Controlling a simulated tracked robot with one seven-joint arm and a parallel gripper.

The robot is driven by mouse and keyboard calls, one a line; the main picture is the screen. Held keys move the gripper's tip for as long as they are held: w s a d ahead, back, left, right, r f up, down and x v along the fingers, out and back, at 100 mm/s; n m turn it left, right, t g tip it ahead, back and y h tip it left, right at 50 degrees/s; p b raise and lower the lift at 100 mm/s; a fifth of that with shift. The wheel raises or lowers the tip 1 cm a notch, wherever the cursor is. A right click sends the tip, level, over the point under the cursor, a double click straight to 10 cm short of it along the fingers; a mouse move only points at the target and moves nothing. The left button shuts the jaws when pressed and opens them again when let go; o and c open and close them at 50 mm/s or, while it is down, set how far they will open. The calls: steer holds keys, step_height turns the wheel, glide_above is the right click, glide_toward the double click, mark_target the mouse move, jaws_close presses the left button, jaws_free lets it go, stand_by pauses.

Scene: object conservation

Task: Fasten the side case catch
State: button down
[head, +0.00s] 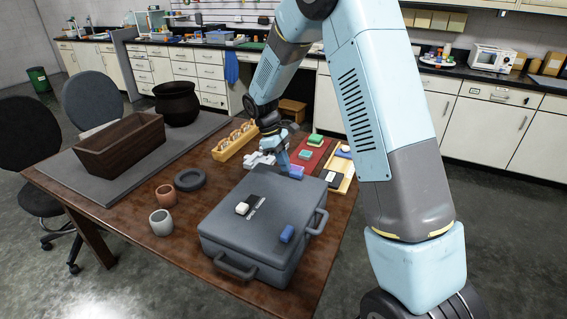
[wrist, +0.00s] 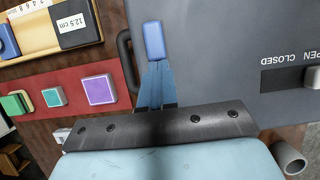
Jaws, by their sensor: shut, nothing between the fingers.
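The grey case (head: 255,228) lies shut on the brown table. A blue catch (head: 287,233) sits on its lid near the front right edge. A second blue catch (head: 297,172) is at its far edge, beside my gripper (head: 287,166). In the wrist view this far catch (wrist: 154,40) lies straight beyond the tips of my gripper (wrist: 156,66). The fingers are shut and empty; I cannot tell whether they touch the catch. A pale slider knob (wrist: 313,76) on a black plate is at the OPEN end of the OPEN/CLOSED label; it also shows in the head view (head: 242,208).
A red mat (wrist: 70,80) with coloured blocks and a wooden tray (wrist: 90,12) lie beside the case. Two cups (head: 161,222), a dark ring (head: 190,179), a wooden box (head: 120,148) and a black pot (head: 177,103) stand left. A case handle (wrist: 124,55) sticks out near the fingers.

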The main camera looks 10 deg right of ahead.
steer(key=shift+d+f, duration=0.15)
steer(key=shift+r, duration=0.3)
steer(key=v, duration=1.3)
steer(key=shift+a+r, duration=0.15)
steer(key=shift+a, duration=0.1)
steer(key=shift+w, duration=0.1)
